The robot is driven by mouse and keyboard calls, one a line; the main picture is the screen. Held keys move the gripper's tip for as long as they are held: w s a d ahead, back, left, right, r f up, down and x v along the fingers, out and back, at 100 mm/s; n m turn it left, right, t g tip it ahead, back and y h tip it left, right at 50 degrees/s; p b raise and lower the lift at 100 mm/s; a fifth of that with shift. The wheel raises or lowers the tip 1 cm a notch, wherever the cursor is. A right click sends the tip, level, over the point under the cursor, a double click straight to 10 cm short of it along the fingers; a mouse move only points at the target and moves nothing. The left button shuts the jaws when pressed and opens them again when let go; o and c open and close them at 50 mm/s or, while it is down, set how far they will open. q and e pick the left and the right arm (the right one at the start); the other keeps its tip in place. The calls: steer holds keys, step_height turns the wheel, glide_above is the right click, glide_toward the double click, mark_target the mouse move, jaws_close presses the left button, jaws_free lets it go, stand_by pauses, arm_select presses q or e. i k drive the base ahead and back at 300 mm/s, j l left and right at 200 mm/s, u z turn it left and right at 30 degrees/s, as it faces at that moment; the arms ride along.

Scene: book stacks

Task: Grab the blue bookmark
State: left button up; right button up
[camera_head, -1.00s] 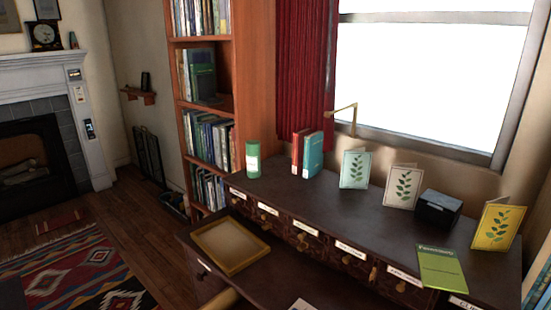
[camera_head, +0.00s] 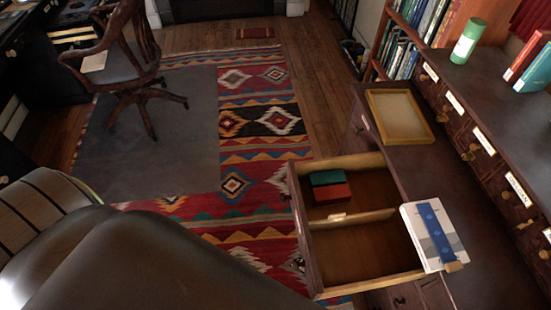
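A blue bookmark (camera_head: 437,232), a narrow blue strip with faint marks, lies lengthwise across a white and grey book (camera_head: 413,226). The book lies at the right edge of an open wooden drawer (camera_head: 301,222), by the dark desk top. A small tan piece (camera_head: 453,267) shows at the book's lower end. Neither of my grippers is in view.
The drawer holds a green box (camera_head: 327,177) and a red box (camera_head: 332,194) and has a divider. An empty yellow-brown tray (camera_head: 432,134) sits on the desk. A green can (camera_head: 467,42) stands behind. A wooden chair (camera_head: 120,60) stands far left on the patterned rug (camera_head: 262,110).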

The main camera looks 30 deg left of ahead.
mark_target(448, 257)
steer(key=u, duration=0.6)
steer(key=i+l+z, duration=0.1)
steer(key=z, duration=1.25)
